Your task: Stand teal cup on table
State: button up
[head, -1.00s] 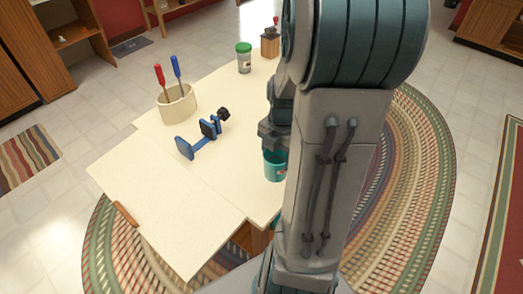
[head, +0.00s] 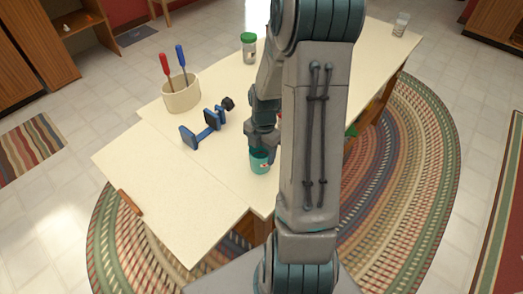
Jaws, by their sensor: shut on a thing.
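The teal cup (head: 259,164) is upright at the tabletop near the front of the table (head: 160,190), just left of my arm. My gripper (head: 262,148) is directly above it and is shut on the cup's upper part. The fingertips are small and partly hidden by the gripper's body. I cannot tell whether the cup's base touches the table.
A blue clamp (head: 208,132) lies left of the cup. A cream holder (head: 181,95) with red and blue screwdrivers and a green-lidded jar (head: 249,48) stand farther back. A clear glass (head: 401,24) stands at the far right. The front-left tabletop is clear.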

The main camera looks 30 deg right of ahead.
jog(key=shift+f, duration=0.15)
jog(key=o, duration=1.1)
notch_tip(320, 180, up, 11)
jog(key=shift+s+a+r+m+t+h+p, duration=0.15)
jog(key=shift+s+a+r+m+t, duration=0.4)
jog(key=shift+s+a+r+m, duration=2.3)
jog(key=shift+s+a+r+m+t+h+p, duration=0.1)
jog(key=shift+s+a+r+m+t, duration=1)
jog(key=shift+m, duration=3.4)
jog(key=shift+s+a+r+m+t+h+p, duration=0.15)
jog(key=shift+s+a+r+m, duration=1.3)
jog(key=shift+s+a+m, duration=1.65)
